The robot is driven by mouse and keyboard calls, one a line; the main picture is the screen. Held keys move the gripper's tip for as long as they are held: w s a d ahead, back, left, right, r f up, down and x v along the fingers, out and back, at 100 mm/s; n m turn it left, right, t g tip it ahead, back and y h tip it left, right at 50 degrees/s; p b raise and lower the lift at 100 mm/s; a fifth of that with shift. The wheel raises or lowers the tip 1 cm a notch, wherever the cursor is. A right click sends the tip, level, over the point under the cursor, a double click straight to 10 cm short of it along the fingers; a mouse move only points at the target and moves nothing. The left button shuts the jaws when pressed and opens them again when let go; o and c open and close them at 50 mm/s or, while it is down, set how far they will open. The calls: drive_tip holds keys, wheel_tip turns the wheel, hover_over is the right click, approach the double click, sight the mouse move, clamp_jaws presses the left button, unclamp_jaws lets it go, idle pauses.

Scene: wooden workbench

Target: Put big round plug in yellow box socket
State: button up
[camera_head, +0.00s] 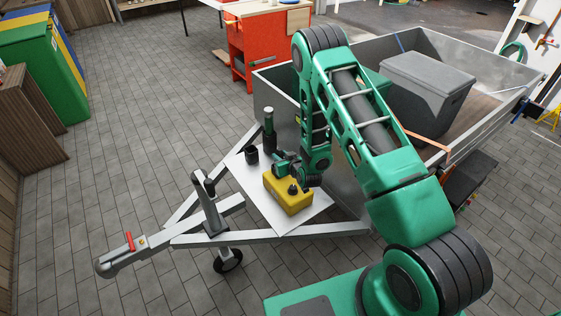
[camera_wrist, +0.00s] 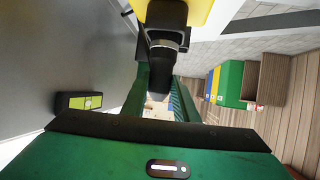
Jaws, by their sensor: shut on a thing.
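The yellow box (camera_head: 290,199) sits on a white plate at the front of the trailer. A small dark round part (camera_head: 292,188) shows on its top; I cannot tell whether it is a socket or a plug. My gripper (camera_head: 283,163) is low over the box's far edge. In the wrist view my gripper (camera_wrist: 160,85) is shut on a thick black round plug (camera_wrist: 163,42), which runs up the picture between the green fingers. Part of the yellow box (camera_wrist: 200,10) shows beside its upper end. I cannot tell whether the plug touches the box.
A short black cylinder (camera_head: 251,155) and a taller dark cylinder (camera_head: 268,130) stand left of the box. The white plate (camera_head: 265,205) has bare room in front. The trailer's metal wall (camera_head: 345,190) rises close on the right. A black jack post (camera_head: 209,205) stands on the drawbar.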

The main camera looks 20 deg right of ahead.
wheel_tip(320, 180, down, 2)
drive_tip(key=o, duration=1.1)
